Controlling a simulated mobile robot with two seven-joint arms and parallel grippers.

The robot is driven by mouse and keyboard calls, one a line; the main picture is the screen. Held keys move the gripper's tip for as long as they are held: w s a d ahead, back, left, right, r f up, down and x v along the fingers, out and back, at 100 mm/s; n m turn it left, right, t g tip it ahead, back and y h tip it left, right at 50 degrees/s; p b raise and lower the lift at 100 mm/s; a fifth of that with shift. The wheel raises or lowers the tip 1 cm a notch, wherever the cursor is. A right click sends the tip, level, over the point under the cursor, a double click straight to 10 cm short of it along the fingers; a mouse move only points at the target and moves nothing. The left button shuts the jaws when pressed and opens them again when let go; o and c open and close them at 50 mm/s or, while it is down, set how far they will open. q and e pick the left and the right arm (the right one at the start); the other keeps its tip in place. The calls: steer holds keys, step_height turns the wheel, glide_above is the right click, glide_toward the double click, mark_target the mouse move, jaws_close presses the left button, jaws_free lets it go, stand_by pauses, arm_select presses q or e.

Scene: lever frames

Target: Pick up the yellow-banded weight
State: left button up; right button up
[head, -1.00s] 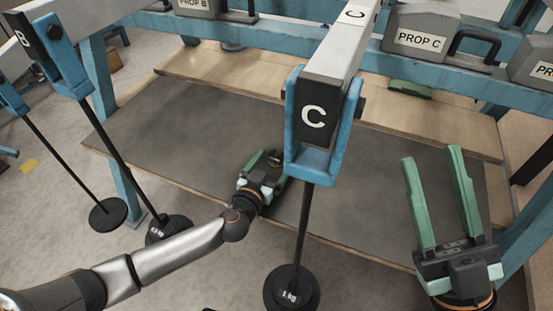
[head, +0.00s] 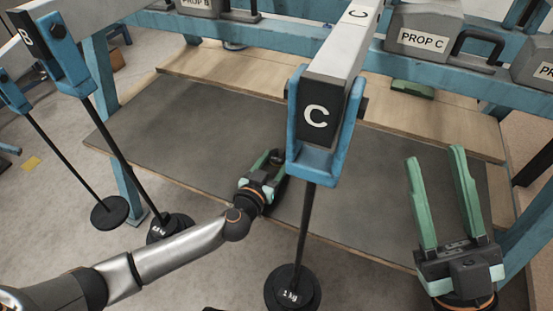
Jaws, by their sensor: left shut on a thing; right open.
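My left gripper (head: 272,163) is over the dark grey mat (head: 190,130), just left of the hanging rod under beam C. It is shut on a small dark weight (head: 277,157), mostly hidden between the green fingers. I cannot make out a yellow band on it from here, nor whether it touches the mat. My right gripper (head: 436,157) is open and empty at the right, its fingers pointing away toward the back of the table.
Beam C (head: 330,85) with its blue bracket stands close right of my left gripper. A 1 kg disc (head: 292,290) hangs below it. More hanging discs (head: 110,213) are at the left. The Prop C block (head: 425,35) sits on the blue rail behind. The mat's left half is clear.

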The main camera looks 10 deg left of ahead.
arm_select(q)
steer(key=shift+s+r+p, duration=0.2)
steer(key=shift+r+p, duration=0.15)
steer(key=shift+r, duration=0.05)
steer(key=s+r+p, duration=0.1)
steer(key=s+p, duration=0.1)
steer(key=s+a+r+p, duration=0.1)
steer(key=s+r+p, duration=0.1)
steer(key=shift+s+r, duration=0.15)
steer(key=shift+s, duration=0.15)
steer(key=s+a+r+p, duration=0.1)
steer(key=s+r+p, duration=0.6)
steer(key=s+p, duration=0.1)
steer(key=shift+s+a+p, duration=0.35)
steer(key=shift+p, duration=0.5)
arm_select(e)
step_height(320, 180, up, 15)
steer(key=d, duration=0.1)
steer(key=shift+s+n+t, duration=0.2)
steer(key=shift+n+t, duration=0.1)
steer(key=shift+n, duration=0.1)
